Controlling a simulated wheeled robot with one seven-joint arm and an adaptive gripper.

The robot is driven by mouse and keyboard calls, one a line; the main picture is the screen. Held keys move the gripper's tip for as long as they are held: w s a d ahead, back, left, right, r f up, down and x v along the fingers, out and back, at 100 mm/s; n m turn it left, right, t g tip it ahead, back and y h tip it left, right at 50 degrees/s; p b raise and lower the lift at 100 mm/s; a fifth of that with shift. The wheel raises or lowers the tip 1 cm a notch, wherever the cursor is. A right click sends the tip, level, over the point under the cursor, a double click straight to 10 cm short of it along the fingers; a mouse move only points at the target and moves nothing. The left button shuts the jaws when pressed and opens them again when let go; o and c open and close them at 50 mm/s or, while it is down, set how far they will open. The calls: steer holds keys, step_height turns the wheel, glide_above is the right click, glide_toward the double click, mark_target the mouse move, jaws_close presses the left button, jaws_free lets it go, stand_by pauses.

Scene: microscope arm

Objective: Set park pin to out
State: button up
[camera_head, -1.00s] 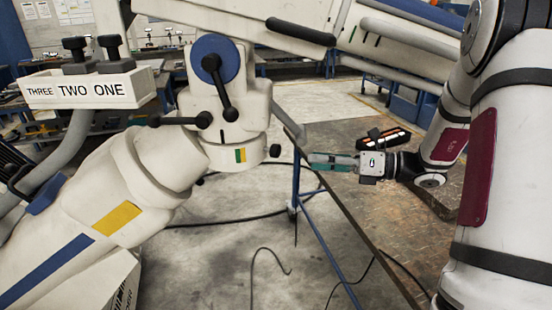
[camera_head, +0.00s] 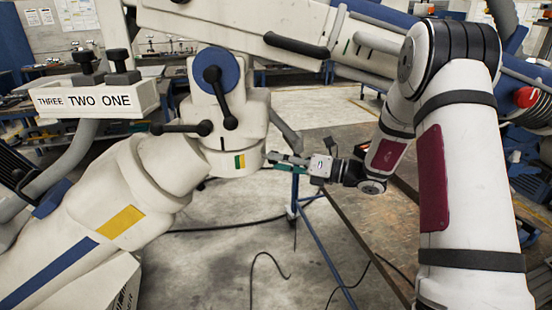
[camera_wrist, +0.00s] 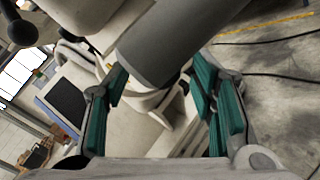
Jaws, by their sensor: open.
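The white microscope arm has a collar (camera_head: 234,160) with a green and yellow mark below its blue-capped joint (camera_head: 217,70). My gripper (camera_head: 272,158) is at the right side of this collar, and its fingers hide the spot where the small dark park pin knob showed. In the wrist view my gripper (camera_wrist: 160,78) is open, with one teal finger on each side of a thick grey cylinder (camera_wrist: 170,45). I cannot tell whether this cylinder is the pin or the grey handle (camera_head: 286,132). Contact with the fingers is not clear.
A box marked THREE TWO ONE (camera_head: 95,99) stands at the left. Black levers (camera_head: 190,127) stick out from the joint. A brown-topped table (camera_head: 375,220) lies under my arm. A white beam (camera_head: 240,25) crosses above. Cables lie on the floor.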

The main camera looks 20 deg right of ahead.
steer(key=shift+x, duration=0.8)
steer(key=shift+c, duration=0.6)
jaws_close()
steer(key=shift+v, duration=1.05)
steer(key=shift+o, duration=0.6)
jaws_free()
steer(key=v, duration=1.2)
